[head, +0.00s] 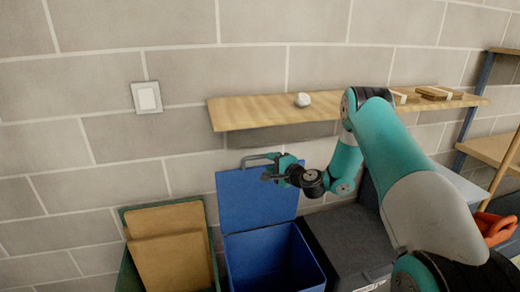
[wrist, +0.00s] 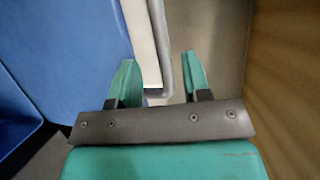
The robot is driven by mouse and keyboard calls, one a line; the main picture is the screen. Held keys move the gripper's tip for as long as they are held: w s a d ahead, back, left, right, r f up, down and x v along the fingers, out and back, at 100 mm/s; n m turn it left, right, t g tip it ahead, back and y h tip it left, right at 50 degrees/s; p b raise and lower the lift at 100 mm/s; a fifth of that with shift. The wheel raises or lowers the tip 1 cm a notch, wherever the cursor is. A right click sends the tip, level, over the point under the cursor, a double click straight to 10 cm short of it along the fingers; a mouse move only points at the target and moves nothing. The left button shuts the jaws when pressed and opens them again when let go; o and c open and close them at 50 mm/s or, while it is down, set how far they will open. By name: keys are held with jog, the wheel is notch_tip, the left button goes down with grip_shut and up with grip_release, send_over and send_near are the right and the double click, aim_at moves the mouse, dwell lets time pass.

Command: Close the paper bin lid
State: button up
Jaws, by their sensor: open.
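A blue bin (head: 270,255) stands against the wall with its lid (head: 250,200) raised upright. A grey handle (head: 258,157) runs along the lid's top edge. My gripper (head: 268,172) is at the lid's upper right, close to the handle. In the wrist view the blue lid (wrist: 75,50) fills the left side. There the pale handle (wrist: 147,45) passes between the open fingers of my gripper (wrist: 159,60). I cannot tell whether either finger touches it. No label is readable on the blue bin.
A green bin (head: 128,265) holding brown cardboard sheets (head: 170,245) stands left of the blue bin. A dark closed bin (head: 350,240) stands right. A wooden shelf (head: 250,112) juts out above, with a pale round object (head: 302,100) on it. A wall switch (head: 146,97) is at left.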

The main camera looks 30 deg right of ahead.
aim_at(262, 158)
jog(key=w, duration=0.2)
jog(key=w+p, duration=0.1)
jog(key=w, duration=0.1)
jog(key=w+p, duration=0.1)
jog(key=w, duration=0.1)
jog(key=shift+w+a+f, duration=0.25)
jog(key=shift+w+a, duration=0.05)
jog(key=shift+a, duration=0.05)
grip_shut()
